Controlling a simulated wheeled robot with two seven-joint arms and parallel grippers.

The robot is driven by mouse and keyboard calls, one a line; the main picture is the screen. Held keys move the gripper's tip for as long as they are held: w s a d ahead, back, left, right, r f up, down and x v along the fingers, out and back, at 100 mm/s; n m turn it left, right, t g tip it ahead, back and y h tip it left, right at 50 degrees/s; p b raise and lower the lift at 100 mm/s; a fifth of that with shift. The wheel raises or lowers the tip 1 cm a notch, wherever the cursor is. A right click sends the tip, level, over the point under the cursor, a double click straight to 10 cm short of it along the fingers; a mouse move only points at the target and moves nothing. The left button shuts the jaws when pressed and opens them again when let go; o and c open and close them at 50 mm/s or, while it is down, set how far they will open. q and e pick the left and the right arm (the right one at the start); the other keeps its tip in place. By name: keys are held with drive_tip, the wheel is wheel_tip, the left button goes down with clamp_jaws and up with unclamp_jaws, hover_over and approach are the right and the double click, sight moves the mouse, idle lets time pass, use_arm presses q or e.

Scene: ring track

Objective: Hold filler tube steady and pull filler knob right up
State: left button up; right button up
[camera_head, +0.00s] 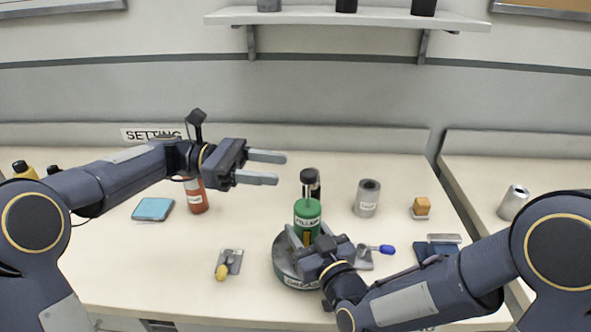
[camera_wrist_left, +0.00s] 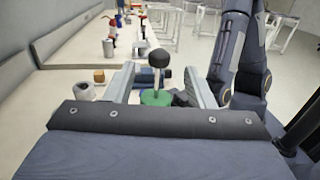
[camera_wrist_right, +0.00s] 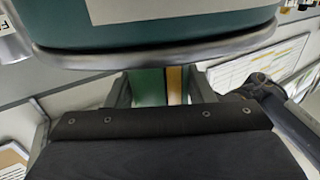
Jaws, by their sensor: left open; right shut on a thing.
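The filler tube (camera_head: 306,212) is an upright green cylinder with a pale label, standing on a round grey base (camera_head: 284,262). The black filler knob (camera_head: 308,174) sits above it on a thin rod. My right gripper (camera_head: 308,236) is shut on the lower tube, below the label; the right wrist view shows the green tube (camera_wrist_right: 148,86) between its fingers. My left gripper (camera_head: 279,168) is open and empty, level, left of the knob. In the left wrist view the knob (camera_wrist_left: 158,58) shows ahead between the open fingers, with the tube's green top (camera_wrist_left: 155,97) below.
A red bottle (camera_head: 196,196) and a blue pad (camera_head: 153,209) stand left. A yellow-handled lever (camera_head: 222,271) is in front. A grey cylinder (camera_head: 367,198), an orange block (camera_head: 421,206) and a blue-tipped lever (camera_head: 387,249) are to the right. A wall shelf (camera_head: 345,17) hangs behind.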

use_arm(q)
drive_tip(key=a, duration=0.4)
drive_tip(key=shift+w+a, duration=0.2)
drive_tip(key=shift+w, duration=0.15)
use_arm(e)
drive_tip(key=o, duration=1.2)
